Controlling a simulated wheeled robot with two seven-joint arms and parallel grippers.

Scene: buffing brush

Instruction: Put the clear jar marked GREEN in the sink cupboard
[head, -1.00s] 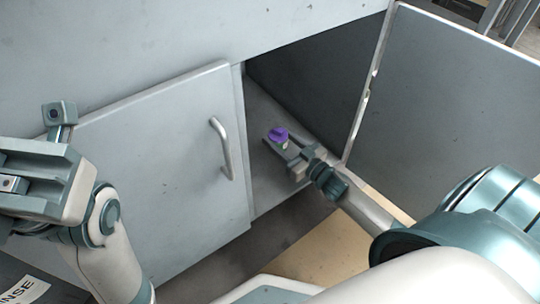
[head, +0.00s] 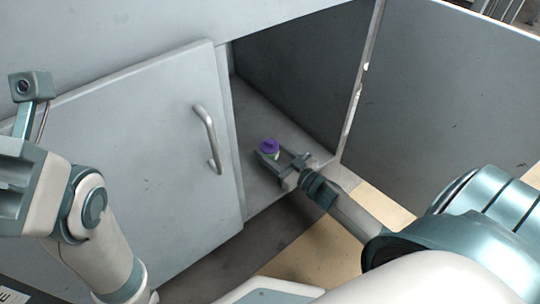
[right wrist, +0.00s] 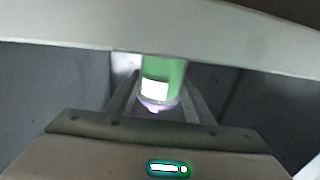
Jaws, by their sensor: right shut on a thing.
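A small jar with a purple lid (head: 269,147) and green contents is between the fingers of my right gripper (head: 276,162), which is shut on it. It is inside the open right side of the sink cupboard, upright, low over the cupboard floor (head: 262,110). I cannot tell if its base touches. The right wrist view shows the green jar (right wrist: 165,78) with a white label, its lettering unreadable; a pale bar hides part of the jar. My left gripper (head: 18,185) is cut off by the left edge of the head view, away from the jar, its jaws unclear.
The left cupboard door (head: 140,165) is closed, with a metal handle (head: 207,138). The right door (head: 450,100) stands wide open beside my right arm. The cupboard's edge post (head: 360,90) is close to that arm. The cupboard floor around the jar looks clear.

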